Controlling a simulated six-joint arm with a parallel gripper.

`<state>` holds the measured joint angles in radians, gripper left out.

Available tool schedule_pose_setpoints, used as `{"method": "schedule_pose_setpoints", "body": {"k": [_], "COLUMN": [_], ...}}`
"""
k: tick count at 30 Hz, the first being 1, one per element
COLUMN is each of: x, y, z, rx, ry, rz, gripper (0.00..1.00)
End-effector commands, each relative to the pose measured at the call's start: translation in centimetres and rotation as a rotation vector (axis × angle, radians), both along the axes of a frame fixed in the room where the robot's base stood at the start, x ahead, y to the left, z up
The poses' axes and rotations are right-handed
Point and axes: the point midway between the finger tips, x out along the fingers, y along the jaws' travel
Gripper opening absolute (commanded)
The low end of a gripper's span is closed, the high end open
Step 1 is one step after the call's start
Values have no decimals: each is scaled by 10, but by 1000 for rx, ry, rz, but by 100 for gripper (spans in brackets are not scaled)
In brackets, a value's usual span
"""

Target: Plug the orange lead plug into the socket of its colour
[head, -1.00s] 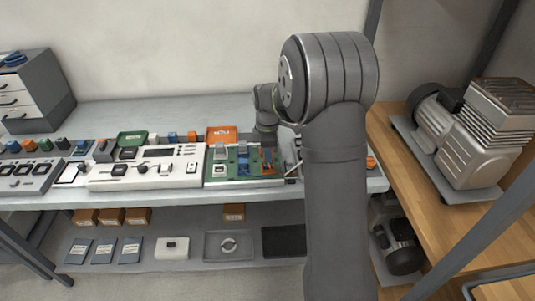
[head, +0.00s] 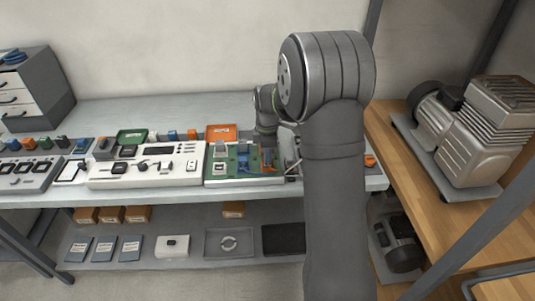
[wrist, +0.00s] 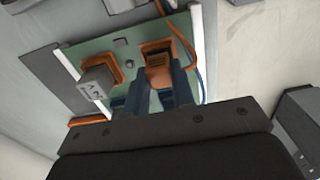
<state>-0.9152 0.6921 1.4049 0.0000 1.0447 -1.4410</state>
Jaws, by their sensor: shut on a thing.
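The orange lead plug (wrist: 158,76) is between the two fingers of my gripper (wrist: 157,92) in the wrist view. My gripper is shut on it. The plug is at an orange-framed opening (wrist: 158,46) on the green board (wrist: 128,44). I cannot tell whether it is seated in it. An orange lead (wrist: 192,48) curves along the board's right side. A second orange-framed spot (wrist: 99,64) on the board has a grey labelled block (wrist: 97,86) by it. In the head view my gripper (head: 267,157) is low over the right end of the green board (head: 232,163), hiding the plug.
A white instrument panel (head: 145,170) stands left of the board. Green (head: 132,136) and orange (head: 221,132) trays lie behind. A compressor (head: 480,130) stands on the wooden bench at right. The table behind the trays is clear.

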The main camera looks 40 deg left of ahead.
Motion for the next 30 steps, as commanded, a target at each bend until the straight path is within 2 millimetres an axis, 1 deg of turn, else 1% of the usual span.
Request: {"method": "schedule_pose_setpoints", "body": {"k": [7,12,13,16,22,23,24,25,30], "x": [0,0,0,0,0,0,0,0,0], "y": [0,0,0,0,0,0,0,0,0], "z": [-5,-5,-5,-5,-5,-5,-5,-5,-5], "rx": [0,1,1,1,0,0,0,0,0], "ry": [0,-1,-1,-1,0,0,0,0,0], "rz": [0,0,0,0,0,0,0,0,0], "gripper": [1,1,28,48,48,52,60,63,63]}}
